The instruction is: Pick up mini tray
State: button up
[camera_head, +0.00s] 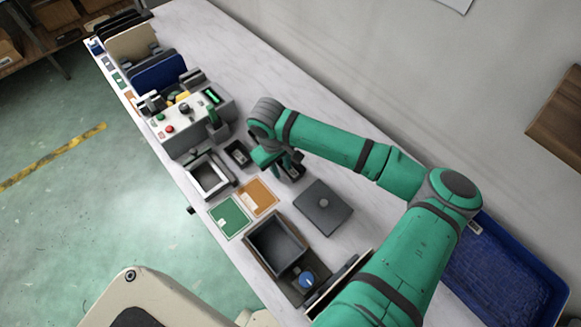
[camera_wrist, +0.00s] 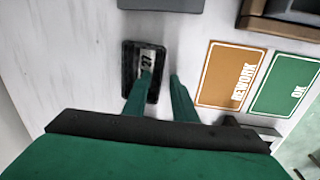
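A small black tray (camera_wrist: 130,62) with a light label reading "27" lies flat on the white table in the wrist view. In the head view this small tray (camera_head: 296,174) is partly hidden under my gripper (camera_head: 282,163). In the wrist view my gripper (camera_wrist: 161,80) is open, with its two green fingers apart. The left finger overlaps the near part of the tray in the picture, and the right finger is over bare table just right of it. I cannot tell the fingers' height or any contact.
An orange REWORK card (camera_wrist: 230,75) and green OK card (camera_wrist: 285,86) lie to the right. A grey square block (camera_head: 323,207) and open box (camera_head: 276,245) are nearby. Another small black tray (camera_head: 237,153) and a control box (camera_head: 190,122) stand left. A blue bin (camera_head: 505,275) is at right.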

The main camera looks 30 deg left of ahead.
grip_shut()
jog(key=shift+r, duration=0.1)
